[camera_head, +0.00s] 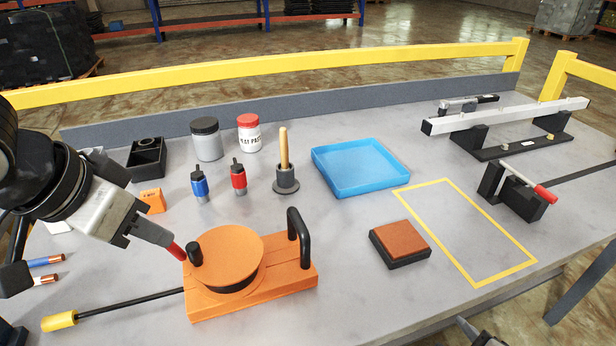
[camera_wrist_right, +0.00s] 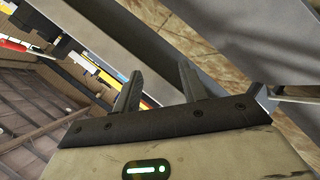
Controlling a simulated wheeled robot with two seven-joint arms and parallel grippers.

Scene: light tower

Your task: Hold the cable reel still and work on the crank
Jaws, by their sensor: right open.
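The cable reel (camera_head: 225,257) is an orange disc on an orange base, lying on the grey bench at front left. A black upright knob (camera_head: 195,254), apparently the crank's, stands at its left edge. A black handle (camera_head: 301,237) rises at the base's right end. My left gripper (camera_head: 178,249) reaches from the left, its red tip close beside the knob. Whether it touches the knob, and whether its jaws are open, I cannot tell. My right gripper (camera_wrist_right: 158,88) is open and empty in the right wrist view, away from the reel.
A black lead with a yellow end (camera_head: 60,321) runs left from the reel. Behind are bottles (camera_head: 200,184), jars (camera_head: 206,140) and a blue tray (camera_head: 360,168). A brown-topped block (camera_head: 400,243) sits to the right. The yellow-outlined area (camera_head: 468,235) is clear.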

